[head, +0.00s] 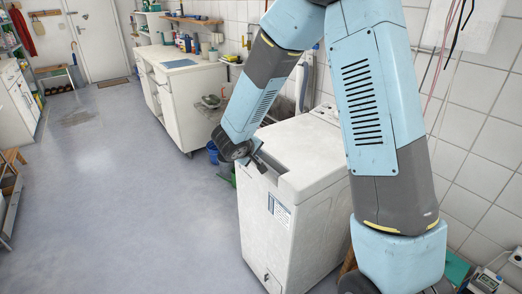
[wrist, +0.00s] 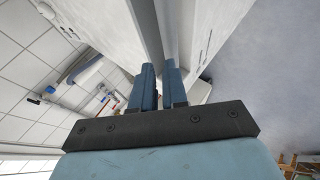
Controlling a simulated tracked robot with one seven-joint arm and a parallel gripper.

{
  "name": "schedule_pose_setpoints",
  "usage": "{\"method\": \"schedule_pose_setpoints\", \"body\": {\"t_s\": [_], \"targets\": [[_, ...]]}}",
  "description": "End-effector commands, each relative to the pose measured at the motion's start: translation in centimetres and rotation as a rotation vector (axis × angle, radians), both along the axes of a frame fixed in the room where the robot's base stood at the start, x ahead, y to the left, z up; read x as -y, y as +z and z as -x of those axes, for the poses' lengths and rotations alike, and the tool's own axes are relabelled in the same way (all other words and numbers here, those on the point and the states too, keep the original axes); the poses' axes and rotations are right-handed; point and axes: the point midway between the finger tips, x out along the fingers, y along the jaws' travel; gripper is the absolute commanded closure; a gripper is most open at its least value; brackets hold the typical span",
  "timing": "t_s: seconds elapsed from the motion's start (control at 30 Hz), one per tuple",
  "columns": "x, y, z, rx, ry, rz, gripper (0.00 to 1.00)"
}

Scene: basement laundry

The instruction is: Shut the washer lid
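The white washer (head: 295,225) stands right of the middle in the head view, top-loading, against the tiled wall. Its lid (head: 305,143) looks flat and level with the top; I cannot tell whether it is fully seated. My gripper (head: 261,165) is at the front left edge of the washer's top, by a dark recess at the lid's front. In the wrist view my gripper's two blue fingers (wrist: 160,85) are close together with a thin gap and nothing clearly held. Their tips are near a grey strip between white washer surfaces; contact cannot be told.
A white cabinet (head: 180,105) with bottles on top stands behind the washer. A blue bucket (head: 212,152) is on the floor between them. Pipes run along the tiled wall. The floor (head: 130,190) to the left is clear.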

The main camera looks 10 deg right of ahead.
Motion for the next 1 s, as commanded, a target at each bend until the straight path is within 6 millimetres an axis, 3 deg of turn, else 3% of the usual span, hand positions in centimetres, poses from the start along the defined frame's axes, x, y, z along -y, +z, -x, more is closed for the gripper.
{"method": "schedule_pose_setpoints", "body": {"t_s": [0.3,0.67,1.0], "targets": [[0.9,0.0,-0.1,-0.002,-0.014,0.003,0.56],[0.7,0.4,0.2,-0.001,-0.015,0.004,0.55],[-1.5,4.1,3.7,0.002,-0.012,0.002,0.55]]}}
